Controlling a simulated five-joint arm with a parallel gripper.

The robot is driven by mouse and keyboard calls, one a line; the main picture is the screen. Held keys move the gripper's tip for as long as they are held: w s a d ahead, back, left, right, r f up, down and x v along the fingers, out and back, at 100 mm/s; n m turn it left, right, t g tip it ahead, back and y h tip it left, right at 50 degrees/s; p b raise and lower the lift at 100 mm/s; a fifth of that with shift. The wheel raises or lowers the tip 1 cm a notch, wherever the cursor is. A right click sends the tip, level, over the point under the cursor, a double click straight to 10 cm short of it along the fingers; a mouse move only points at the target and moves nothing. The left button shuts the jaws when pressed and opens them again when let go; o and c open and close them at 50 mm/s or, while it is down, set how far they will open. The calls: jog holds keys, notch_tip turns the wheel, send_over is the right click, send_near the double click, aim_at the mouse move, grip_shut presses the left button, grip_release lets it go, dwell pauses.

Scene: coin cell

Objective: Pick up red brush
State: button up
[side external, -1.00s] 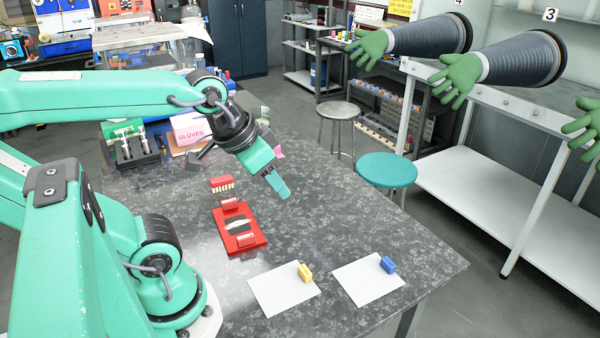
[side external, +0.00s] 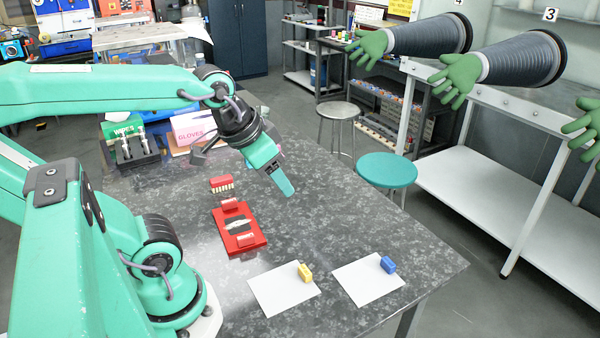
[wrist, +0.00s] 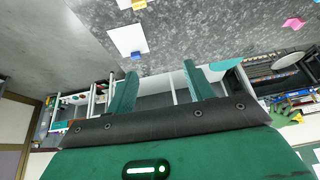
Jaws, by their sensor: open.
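The red brush (side external: 222,184) appears to be the small red block with pale bristles along its lower edge. It rests on the dark speckled table, just behind a red tray, in the side view. I do not see it in the wrist view. My gripper (side external: 287,190) is above the table, to the right of the brush and apart from it. Its two green fingers stand apart with nothing between them in the wrist view (wrist: 162,82).
A red tray (side external: 253,239) with a whitish item lies in front of the brush. White sheets (side external: 285,295) bear a yellow block (side external: 305,272) and a blue block (side external: 388,264). A pink item (wrist: 293,23) shows in the wrist view. The table's right side is clear.

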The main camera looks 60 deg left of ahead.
jog(key=w+a+f+g+y, duration=0.1)
jog(key=w+a+g, duration=0.1)
jog(key=w+a, duration=0.55)
jog(key=g+h, duration=0.1)
jog(key=g, duration=0.2)
send_over(222, 178)
jog(key=shift+m, duration=0.3)
notch_tip(222, 178, down, 15)
jog(key=shift+f, duration=0.15)
jog(key=shift+s+a+f, duration=0.1)
jog(key=shift+s, duration=0.05)
jog(key=shift+f, duration=1.3)
jog(key=shift+f, duration=0.1)
jog(key=shift+w+f, duration=0.2)
jog(key=shift+f, duration=2.35)
